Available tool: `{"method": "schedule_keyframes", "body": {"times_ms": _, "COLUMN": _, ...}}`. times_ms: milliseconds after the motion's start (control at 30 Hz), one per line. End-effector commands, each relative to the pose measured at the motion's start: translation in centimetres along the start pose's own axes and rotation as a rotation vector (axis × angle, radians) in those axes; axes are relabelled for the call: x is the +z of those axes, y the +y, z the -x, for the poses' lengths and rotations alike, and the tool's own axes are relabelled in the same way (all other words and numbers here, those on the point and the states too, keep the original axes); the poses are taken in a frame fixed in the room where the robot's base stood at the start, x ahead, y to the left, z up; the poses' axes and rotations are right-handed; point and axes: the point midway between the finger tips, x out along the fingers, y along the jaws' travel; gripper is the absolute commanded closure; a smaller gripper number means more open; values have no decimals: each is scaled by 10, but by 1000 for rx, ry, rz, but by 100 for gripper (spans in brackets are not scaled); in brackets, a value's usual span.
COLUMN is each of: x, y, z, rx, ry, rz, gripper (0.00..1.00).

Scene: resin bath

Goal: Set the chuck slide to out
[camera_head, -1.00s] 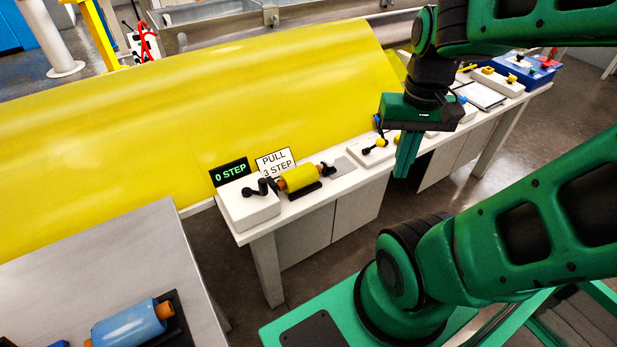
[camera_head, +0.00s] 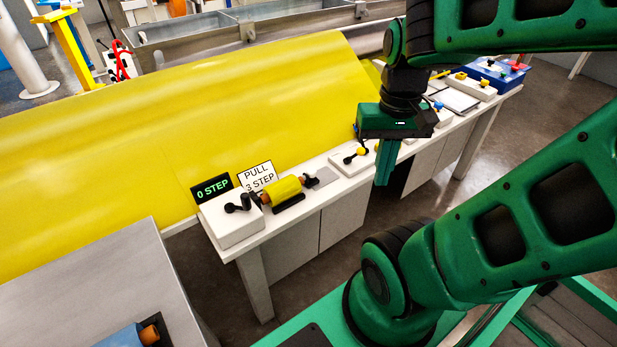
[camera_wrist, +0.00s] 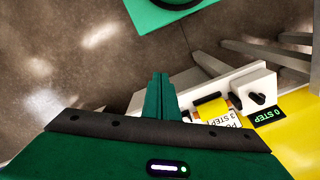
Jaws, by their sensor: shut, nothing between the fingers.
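A yellow roll (camera_head: 282,188) lies in a dark cradle on the white bench (camera_head: 262,233), between dark and orange end pieces. A black crank (camera_head: 238,203) on a white box stands at its left. A dark end piece (camera_head: 310,181) is at its right; I cannot tell for sure which part is the chuck slide or how it is set. My gripper (camera_head: 382,182) is shut and empty, fingers pointing down, to the right of the roll and apart from it. In the wrist view the fingers (camera_wrist: 160,76) are together, with the yellow roll (camera_wrist: 211,110) to their right.
A "0 STEP" display (camera_head: 212,188) and a "PULL 3 STEP" sign (camera_head: 257,177) stand behind the roll. A large yellow sheet (camera_head: 200,115) lies behind the bench. A grey table (camera_head: 110,285) is at lower left.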

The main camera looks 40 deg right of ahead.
Motion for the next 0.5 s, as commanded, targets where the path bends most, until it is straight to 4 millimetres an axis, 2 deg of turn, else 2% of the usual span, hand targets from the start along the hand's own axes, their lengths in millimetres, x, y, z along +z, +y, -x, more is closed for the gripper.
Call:
{"method": "schedule_keyframes", "body": {"times_ms": 167, "x": 0, "y": 0, "z": 0, "rx": 0, "ry": 0, "rz": 0, "gripper": 100}}
{"method": "schedule_keyframes", "body": {"times_ms": 267, "x": 7, "y": 4, "z": 4, "rx": -6, "ry": 9, "rz": 11, "gripper": 76}}
{"method": "schedule_keyframes", "body": {"times_ms": 333, "x": 3, "y": 3, "z": 6, "rx": -9, "ry": 11, "rz": 42, "gripper": 59}}
{"method": "schedule_keyframes", "body": {"times_ms": 500, "x": -34, "y": -13, "z": 4, "rx": -13, "ry": 5, "rz": 239, "gripper": 57}}
